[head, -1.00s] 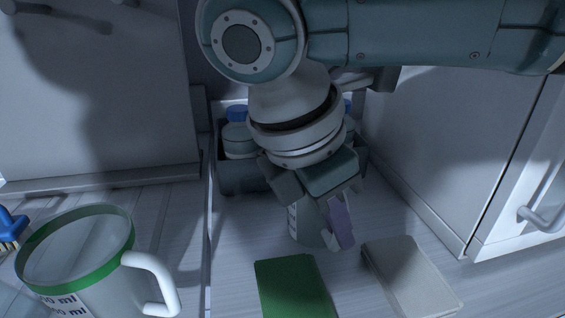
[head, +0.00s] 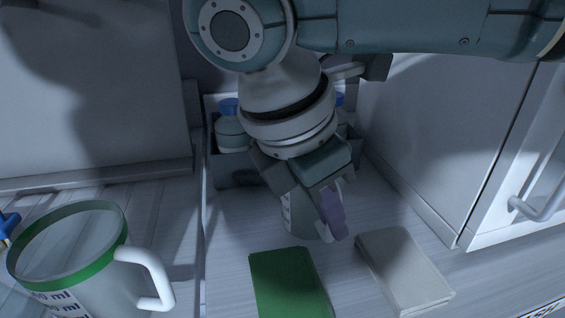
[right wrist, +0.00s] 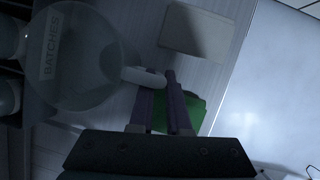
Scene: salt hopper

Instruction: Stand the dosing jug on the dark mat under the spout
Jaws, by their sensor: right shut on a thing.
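A small grey jug (head: 297,217) with scale marks on its side shows below my right gripper (head: 331,212) in the head view, upright and partly hidden by the gripper. In the right wrist view I look down on the round jug (right wrist: 75,85), with its pale handle (right wrist: 145,77) at the fingertips. My right gripper, with purple fingers, is shut on this handle. I cannot tell whether the jug touches the surface. A larger clear jug (head: 120,275) with a green rim and white handle stands at the front left. I see no dark mat or spout. My left gripper is out of view.
A green book-like block (head: 288,283) and a pale one (head: 403,268) lie in front of the small jug. A dark bin (head: 235,175) with blue-capped bottles (head: 230,133) stands behind it. A cabinet with a handle (head: 540,205) borders the right side.

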